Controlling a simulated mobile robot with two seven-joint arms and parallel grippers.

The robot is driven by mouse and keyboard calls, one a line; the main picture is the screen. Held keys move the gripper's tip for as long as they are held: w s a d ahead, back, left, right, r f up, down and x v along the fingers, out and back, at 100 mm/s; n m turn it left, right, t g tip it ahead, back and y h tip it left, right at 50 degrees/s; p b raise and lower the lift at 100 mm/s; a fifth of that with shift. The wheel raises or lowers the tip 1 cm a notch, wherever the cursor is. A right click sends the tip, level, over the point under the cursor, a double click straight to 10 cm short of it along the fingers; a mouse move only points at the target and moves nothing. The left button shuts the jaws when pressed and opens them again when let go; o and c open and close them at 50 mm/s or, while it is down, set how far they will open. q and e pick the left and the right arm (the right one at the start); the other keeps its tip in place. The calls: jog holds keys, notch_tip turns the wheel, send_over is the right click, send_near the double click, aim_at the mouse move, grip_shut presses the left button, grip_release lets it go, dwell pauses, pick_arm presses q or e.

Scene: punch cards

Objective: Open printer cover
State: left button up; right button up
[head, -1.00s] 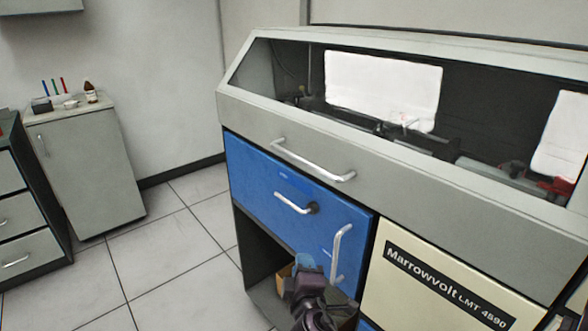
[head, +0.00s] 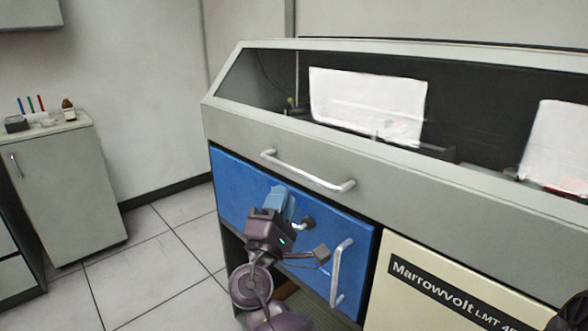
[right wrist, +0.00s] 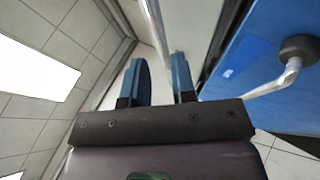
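The printer's grey cover (head: 240,122) is down, with a dark window along its slanted top. A silver bar handle (head: 305,172) runs across its front; it also shows in the right wrist view (right wrist: 154,22), beyond the fingertips and roughly in line with the gap between them. My right gripper (head: 284,200) is in front of the blue panel, just below the cover handle. Its two blue fingers (right wrist: 160,82) are apart with nothing between them. It partly hides the blue panel's handle. My left gripper is not in view.
The blue panel (head: 235,182) has a small handle (right wrist: 280,80) and an upright handle (head: 340,272) close to my right gripper. A cream panel (head: 400,300) lies to the right. A grey cabinet (head: 70,190) with small items stands at left, with open floor between.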

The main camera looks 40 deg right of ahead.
aim_at(293, 167)
jog(key=p+x, duration=0.1)
jog(key=x, duration=0.6)
jog(key=shift+w+d+r, duration=0.1)
jog(key=shift+d+r, duration=0.05)
jog(key=shift+d, duration=0.05)
jog(key=shift+c, duration=0.4)
grip_shut()
